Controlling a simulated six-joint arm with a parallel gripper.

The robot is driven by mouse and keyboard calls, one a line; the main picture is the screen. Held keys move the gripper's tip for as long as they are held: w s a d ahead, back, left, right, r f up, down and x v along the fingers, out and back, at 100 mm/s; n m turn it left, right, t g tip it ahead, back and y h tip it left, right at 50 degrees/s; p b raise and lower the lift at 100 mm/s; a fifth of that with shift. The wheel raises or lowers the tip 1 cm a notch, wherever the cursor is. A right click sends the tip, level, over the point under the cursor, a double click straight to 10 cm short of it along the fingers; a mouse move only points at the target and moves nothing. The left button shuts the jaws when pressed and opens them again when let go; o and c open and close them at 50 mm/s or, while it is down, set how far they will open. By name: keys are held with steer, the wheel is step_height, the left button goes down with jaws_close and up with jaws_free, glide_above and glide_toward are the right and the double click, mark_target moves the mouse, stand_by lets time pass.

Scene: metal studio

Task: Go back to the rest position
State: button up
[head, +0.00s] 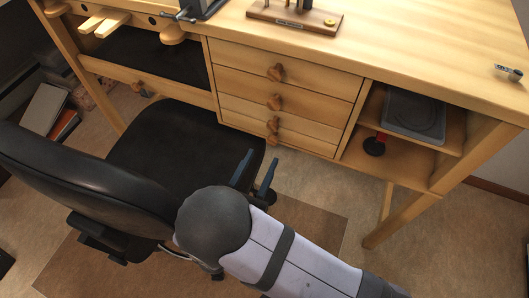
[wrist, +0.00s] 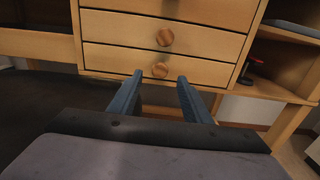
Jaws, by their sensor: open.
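My gripper (head: 256,174) shows in the head view in front of the lower drawers of a wooden workbench. Its two blue fingers are apart with nothing between them. In the wrist view my gripper (wrist: 159,90) points at the drawer fronts, fingers spread and empty. The drawers (head: 287,85) look closed, each with a round wooden knob. The lowest knob (wrist: 160,70) shows just above and between the fingertips in the wrist view, apart from them.
A black office chair (head: 150,145) stands left of my gripper, close to my arm. The workbench top (head: 400,40) is above, with a wooden tool stand (head: 290,20) on it. Open shelves (head: 400,160) at the right hold a grey case (head: 415,115). Carpeted floor is clear at the right.

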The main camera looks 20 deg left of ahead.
steer(key=shift+s, duration=0.6)
steer(key=shift+w+d, duration=0.1)
steer(key=w+d+m+g+h, duration=0.2)
steer(key=d+m+g+h, duration=0.3)
steer(key=d, duration=0.5)
steer(key=w+d+m+g+h, duration=0.3)
steer(key=d+m+h, duration=0.3)
steer(key=d, duration=0.5)
steer(key=s+d+f+m+g+y, duration=0.1)
steer(key=s+d+m+g+y, duration=0.5)
steer(key=s+d+m+g, duration=0.75)
steer(key=w+a+r+m+t+y+p, duration=0.1)
steer(key=r+m+p, duration=0.4)
steer(key=r+p, duration=0.9)
steer(key=w+a+r+m+t+y+p, duration=0.1)
steer(key=r+m+p, duration=0.5)
steer(key=r+p, duration=0.9)
steer(key=w+r+t+y, duration=0.1)
steer(key=w+y, duration=0.1)
steer(key=y, duration=0.1)
steer(key=shift+w, duration=0.35)
